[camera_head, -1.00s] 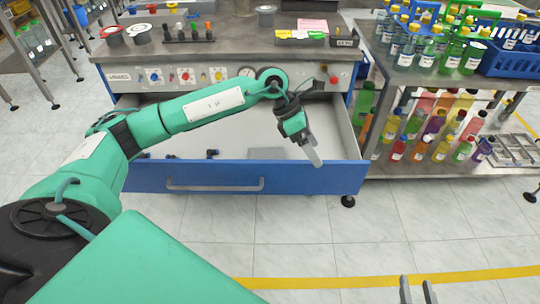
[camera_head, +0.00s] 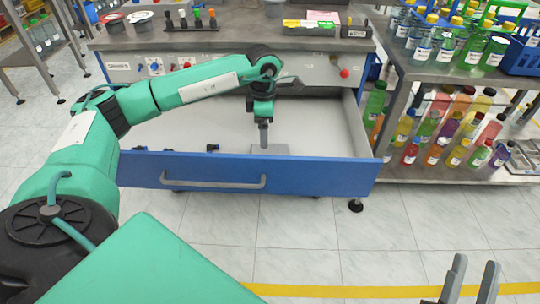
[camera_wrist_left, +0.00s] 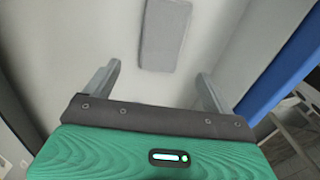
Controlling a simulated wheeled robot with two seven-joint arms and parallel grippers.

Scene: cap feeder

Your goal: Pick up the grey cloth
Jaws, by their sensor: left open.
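The grey cloth (camera_wrist_left: 164,35) lies flat as a folded rectangle on the light floor of the open drawer (camera_head: 215,181). In the head view the cloth (camera_head: 276,150) shows only in part, beside and behind the left gripper. My left gripper (camera_head: 263,147) points down into the drawer over the cloth. In the left wrist view its two fingers (camera_wrist_left: 157,82) are wide apart and empty, with the cloth ahead of and between them. My right gripper (camera_head: 468,280) is at the bottom right, its two fingers apart and empty, away from the drawer.
The drawer has a blue front with a grey handle (camera_head: 213,182). Small dark items (camera_head: 212,148) lie near its front wall. The worktop (camera_head: 235,38) and its control panel stand above. Shelves with several coloured bottles (camera_head: 437,135) stand right. The tiled floor in front is clear.

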